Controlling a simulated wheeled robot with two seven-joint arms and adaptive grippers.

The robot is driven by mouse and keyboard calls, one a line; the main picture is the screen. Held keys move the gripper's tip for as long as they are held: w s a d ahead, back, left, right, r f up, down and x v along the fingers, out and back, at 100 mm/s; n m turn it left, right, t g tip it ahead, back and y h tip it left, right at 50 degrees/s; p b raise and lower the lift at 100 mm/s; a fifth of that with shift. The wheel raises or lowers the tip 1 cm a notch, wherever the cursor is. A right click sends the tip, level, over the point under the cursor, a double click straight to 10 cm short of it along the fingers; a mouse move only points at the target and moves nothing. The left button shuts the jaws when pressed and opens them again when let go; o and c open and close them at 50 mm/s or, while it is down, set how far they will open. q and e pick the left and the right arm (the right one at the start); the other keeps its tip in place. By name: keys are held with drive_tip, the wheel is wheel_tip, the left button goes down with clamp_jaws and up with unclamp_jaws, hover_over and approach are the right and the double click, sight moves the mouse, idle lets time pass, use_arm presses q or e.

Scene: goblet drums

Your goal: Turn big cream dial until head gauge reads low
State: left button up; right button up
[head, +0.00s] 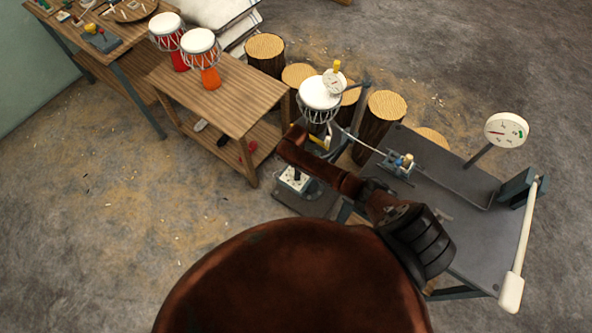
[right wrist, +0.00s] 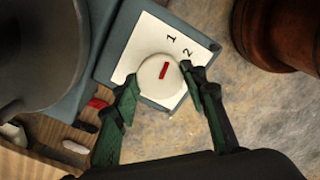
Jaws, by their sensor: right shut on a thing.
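The cream dial (right wrist: 152,84) sits on a white plate (right wrist: 133,45) printed with 1 and 2; its red mark points roughly toward the 1. My right gripper (right wrist: 158,78) has its green-padded fingers on either side of the dial, shut on it. In the head view, the white plate (head: 294,181) shows under the end of my right arm, and the dial cannot be made out there. A small round gauge (head: 334,83) stands on the white head of the clamped drum (head: 318,96); its reading is too small to tell. My left gripper is not in view.
A larger dial gauge (head: 507,130) stands on the grey bench (head: 450,215), beside a long cream-handled lever (head: 513,290). Two drums, red (head: 167,36) and orange (head: 202,47), stand on a wooden table (head: 225,98). Log stools (head: 385,108) stand behind. Floor at left is open.

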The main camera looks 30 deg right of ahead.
drive_tip(key=shift+r+m+p, duration=0.1)
drive_tip(key=shift+m+p, duration=0.3)
drive_tip(key=shift+p, duration=0.15)
drive_tip(key=shift+a+r+m+p, duration=0.1)
drive_tip(key=shift+m+p, duration=0.8)
drive_tip(key=shift+p, duration=0.2)
drive_tip(key=m+p, duration=0.2)
drive_tip(key=m, duration=0.1)
drive_tip(key=shift+f+m+p, duration=0.2)
drive_tip(key=shift+m+p, duration=0.55)
drive_tip(key=shift+m, duration=0.45)
drive_tip(key=o, duration=1.2)
drive_tip(key=shift+c, duration=0.2)
